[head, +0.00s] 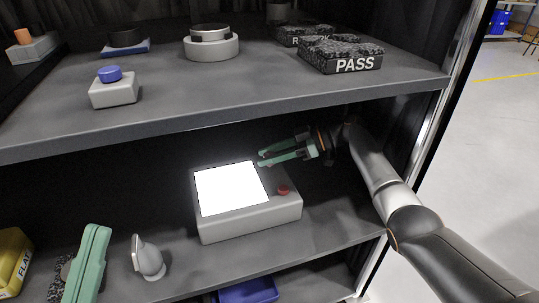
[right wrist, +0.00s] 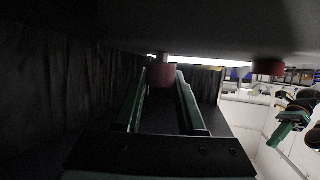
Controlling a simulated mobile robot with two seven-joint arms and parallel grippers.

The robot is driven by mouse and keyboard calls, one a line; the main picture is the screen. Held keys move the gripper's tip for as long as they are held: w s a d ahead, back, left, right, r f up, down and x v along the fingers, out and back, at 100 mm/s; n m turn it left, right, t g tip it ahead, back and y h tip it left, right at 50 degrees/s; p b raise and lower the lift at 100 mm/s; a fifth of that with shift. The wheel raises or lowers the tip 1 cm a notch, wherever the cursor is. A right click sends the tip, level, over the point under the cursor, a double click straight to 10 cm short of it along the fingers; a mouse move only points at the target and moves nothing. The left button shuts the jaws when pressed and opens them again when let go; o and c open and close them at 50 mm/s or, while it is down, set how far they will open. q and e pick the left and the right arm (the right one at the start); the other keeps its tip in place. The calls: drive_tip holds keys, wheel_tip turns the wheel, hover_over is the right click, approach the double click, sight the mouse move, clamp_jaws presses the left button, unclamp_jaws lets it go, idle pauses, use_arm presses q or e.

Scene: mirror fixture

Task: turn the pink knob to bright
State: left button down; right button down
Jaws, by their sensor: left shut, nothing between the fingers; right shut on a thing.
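A grey box (head: 250,218) with a bright white lit panel (head: 230,188) stands on the lower shelf. My right gripper (head: 262,159) reaches in from the right to the box's back right corner. In the right wrist view its fingers are shut on a dark pinkish-red knob (right wrist: 162,75), which the fingers hide in the head view. A second, red knob (head: 283,189) sits on the box's front right, apart from the gripper; it also shows in the right wrist view (right wrist: 268,67). My left gripper (head: 99,230) is shut and empty at the lower left.
A pale rounded piece (head: 148,259) stands between my left gripper and the box. A yellow block (head: 12,262) is at far left. The upper shelf's edge (head: 240,110) overhangs; it carries a blue-button box (head: 113,89) and a PASS block (head: 342,56).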

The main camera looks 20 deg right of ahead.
drive_tip(key=shift+f+n+g, duration=0.1)
drive_tip(key=shift+n+g, duration=0.5)
drive_tip(key=shift+g, duration=0.2)
drive_tip(key=c, duration=0.5)
unclamp_jaws()
drive_tip(key=shift+r, duration=0.4)
wheel_tip(320, 180, up, 3)
drive_tip(key=shift+f+p, duration=0.1)
drive_tip(key=shift+p, duration=0.95)
use_arm(q)
wheel_tip(320, 180, up, 12)
drive_tip(key=a+p, duration=0.1)
drive_tip(key=p, duration=0.7)
drive_tip(key=shift+s+a+f+t+p, duration=0.15)
drive_tip(key=shift+s+a+t+p, duration=0.05)
drive_tip(key=shift+s+t+p, duration=0.1)
use_arm(e)
drive_tip(key=s+a+r, duration=0.4)
drive_tip(key=s+r, duration=0.5)
drive_tip(key=s, duration=0.4)
drive_tip(key=shift+s+r, duration=0.25)
drive_tip(key=shift+s, duration=0.05)
